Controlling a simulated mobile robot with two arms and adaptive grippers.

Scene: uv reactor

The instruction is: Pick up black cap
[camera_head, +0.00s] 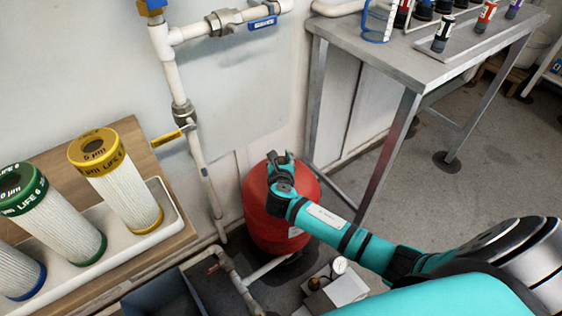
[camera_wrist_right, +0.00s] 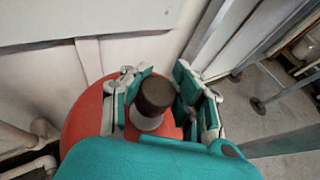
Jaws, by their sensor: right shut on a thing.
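The black cap (camera_wrist_right: 154,93) shows in the right wrist view as a dark cylinder on top of a pale grey neck (camera_wrist_right: 147,121). It lies between the two teal finger pads of my right gripper (camera_wrist_right: 160,88). My right gripper (camera_head: 280,165) is shut on the cap, above the red tank (camera_head: 258,218). In the head view the gripper hides the cap. The tank's rounded red top (camera_wrist_right: 88,122) also shows behind the fingers in the right wrist view. I cannot tell whether the cap is still seated on the tank. My left gripper is not in view.
A metal table (camera_head: 385,55) with several small bottles stands at the back right. White pipes with valves (camera_head: 172,75) run along the wall. Filter cartridges (camera_head: 122,185) stand in a white tray (camera_head: 168,225) at left.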

